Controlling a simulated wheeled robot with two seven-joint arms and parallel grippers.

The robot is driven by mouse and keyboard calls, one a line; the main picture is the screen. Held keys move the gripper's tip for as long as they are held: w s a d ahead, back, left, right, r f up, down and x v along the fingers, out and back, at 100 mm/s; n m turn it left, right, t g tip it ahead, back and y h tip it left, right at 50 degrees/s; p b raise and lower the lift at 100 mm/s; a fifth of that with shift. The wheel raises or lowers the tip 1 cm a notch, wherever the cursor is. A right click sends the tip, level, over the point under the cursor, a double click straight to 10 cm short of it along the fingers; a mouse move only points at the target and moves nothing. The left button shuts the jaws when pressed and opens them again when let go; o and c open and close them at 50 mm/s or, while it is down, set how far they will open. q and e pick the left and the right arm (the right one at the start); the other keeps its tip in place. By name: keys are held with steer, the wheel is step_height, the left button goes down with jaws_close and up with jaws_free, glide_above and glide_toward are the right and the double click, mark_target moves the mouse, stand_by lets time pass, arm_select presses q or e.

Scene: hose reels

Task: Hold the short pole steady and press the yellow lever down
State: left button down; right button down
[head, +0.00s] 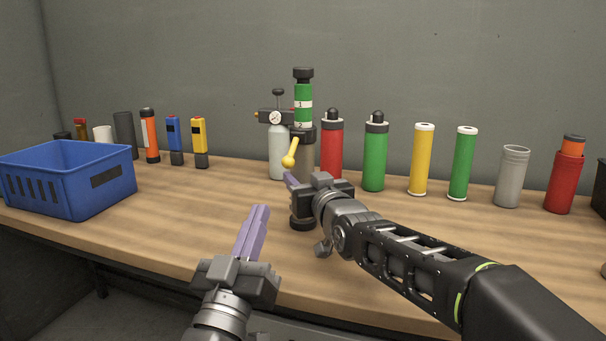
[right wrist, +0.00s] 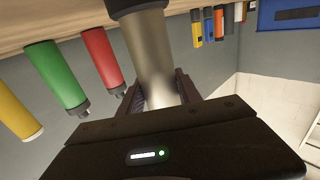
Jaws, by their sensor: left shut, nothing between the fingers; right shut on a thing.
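The short pole (head: 304,163) stands upright on the table, with a grey-brown lower part, a black base and a green, black-capped upper part. The yellow lever (head: 289,160) sticks out from the pole's black collar, its ball end toward me and lower left. My right gripper (head: 291,180) is shut on the pole's lower part, low above the base. In the right wrist view, its dark fingers flank the pole (right wrist: 155,55). My left gripper (head: 262,209) is shut and empty, with purple fingers, in front of and below the lever, apart from it.
A grey gas bottle with a gauge (head: 279,145) stands just left of the pole. A red cylinder (head: 331,152) and a green cylinder (head: 375,155) stand close on its right. A blue crate (head: 110,190) is at far left. The table front (head: 185,225) left of centre is clear.

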steer(key=c, duration=0.7)
jaws_free()
steer(key=shift+c, duration=0.2)
steer(key=shift+s, duration=0.1)
steer(key=v, duration=1.2)
